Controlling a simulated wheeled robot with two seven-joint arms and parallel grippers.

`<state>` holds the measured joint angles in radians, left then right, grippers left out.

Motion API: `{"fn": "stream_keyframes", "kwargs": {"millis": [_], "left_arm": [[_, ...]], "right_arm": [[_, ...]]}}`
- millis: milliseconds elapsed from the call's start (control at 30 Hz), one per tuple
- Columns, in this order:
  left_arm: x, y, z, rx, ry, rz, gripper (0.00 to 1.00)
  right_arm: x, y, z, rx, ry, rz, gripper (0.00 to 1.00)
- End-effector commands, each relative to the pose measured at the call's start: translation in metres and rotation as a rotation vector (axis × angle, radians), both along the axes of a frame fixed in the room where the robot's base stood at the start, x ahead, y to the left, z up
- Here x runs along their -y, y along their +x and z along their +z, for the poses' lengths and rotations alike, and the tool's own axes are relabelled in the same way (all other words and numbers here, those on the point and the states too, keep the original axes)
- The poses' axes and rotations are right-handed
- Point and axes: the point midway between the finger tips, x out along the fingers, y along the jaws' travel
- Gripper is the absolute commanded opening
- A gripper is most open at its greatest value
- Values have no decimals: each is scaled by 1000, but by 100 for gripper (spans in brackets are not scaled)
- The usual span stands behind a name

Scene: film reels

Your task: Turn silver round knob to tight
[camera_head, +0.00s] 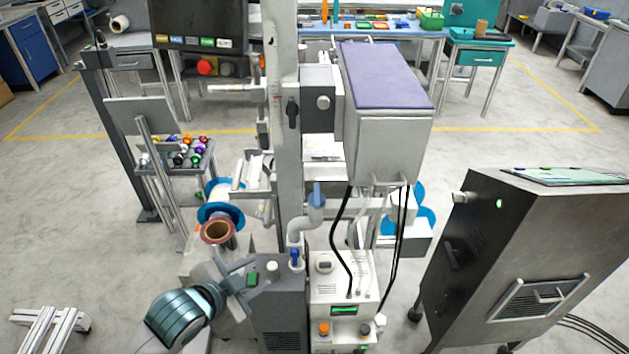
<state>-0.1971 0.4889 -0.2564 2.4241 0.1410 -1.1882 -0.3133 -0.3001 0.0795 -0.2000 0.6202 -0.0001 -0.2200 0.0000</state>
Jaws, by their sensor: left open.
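Other small pale round knobs show lower down, one on the dark grey unit (272,267) and one on the white unit (324,262). My right gripper is not in view.
Blue reels and a brown roll (217,231) stand left of the column (289,150). Black cables (342,235) hang from the purple-topped box (388,120). A dark cabinet (530,255) stands at right. The floor between it and the machine is partly clear.

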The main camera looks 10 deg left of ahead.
Motion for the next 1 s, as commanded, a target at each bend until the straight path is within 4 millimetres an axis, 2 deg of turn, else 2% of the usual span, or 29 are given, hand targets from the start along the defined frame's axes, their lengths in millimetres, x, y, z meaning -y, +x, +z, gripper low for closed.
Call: {"fn": "stream_keyframes", "kwargs": {"millis": [33,200,333,500,600,700,800,1000], "left_arm": [[-1,19,28,82,50,-69,40],[3,65,112,338,220,-291,40],[3,88,173,516,361,-432,40],[0,103,241,706,534,-572,40],[-2,106,269,781,608,-622,40],[-4,106,285,825,654,-651,40],[-5,106,293,846,674,-664,40],[-5,106,294,849,676,-666,40]], "right_arm": [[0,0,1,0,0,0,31],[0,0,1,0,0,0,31],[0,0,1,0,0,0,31],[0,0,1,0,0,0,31],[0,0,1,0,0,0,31],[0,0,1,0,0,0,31],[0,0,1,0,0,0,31],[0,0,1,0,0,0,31]]}}
